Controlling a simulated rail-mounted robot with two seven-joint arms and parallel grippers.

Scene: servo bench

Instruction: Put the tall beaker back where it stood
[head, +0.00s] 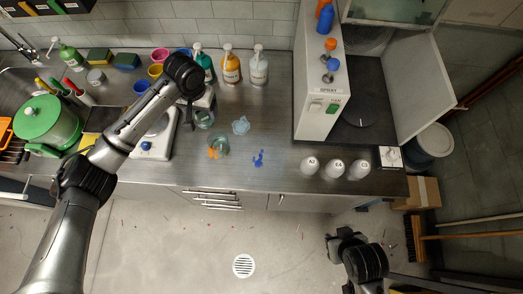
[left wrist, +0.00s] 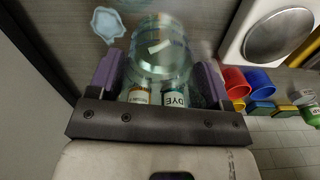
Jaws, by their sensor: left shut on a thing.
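The tall beaker is clear glass with a faint blue-green tint. In the left wrist view the beaker (left wrist: 160,62) is between the purple fingers of my left gripper (left wrist: 163,85), which is shut on it. In the head view the arm partly covers my left gripper (head: 198,103), and the beaker (head: 204,119) shows just below it, right of the hotplate. I cannot tell whether its base touches the bench. My right gripper (head: 345,240) is low on the right, in front of the bench and away from the beaker; its fingers are not clear.
A second glass vessel (head: 219,144) with something orange beside it stands in front. A pale blue patch (head: 240,125) and a dark blue splash (head: 258,158) mark the bench. The hotplate (head: 157,137) is left; pump bottles (head: 231,66) stand behind. Three white bottles (head: 334,168) stand right.

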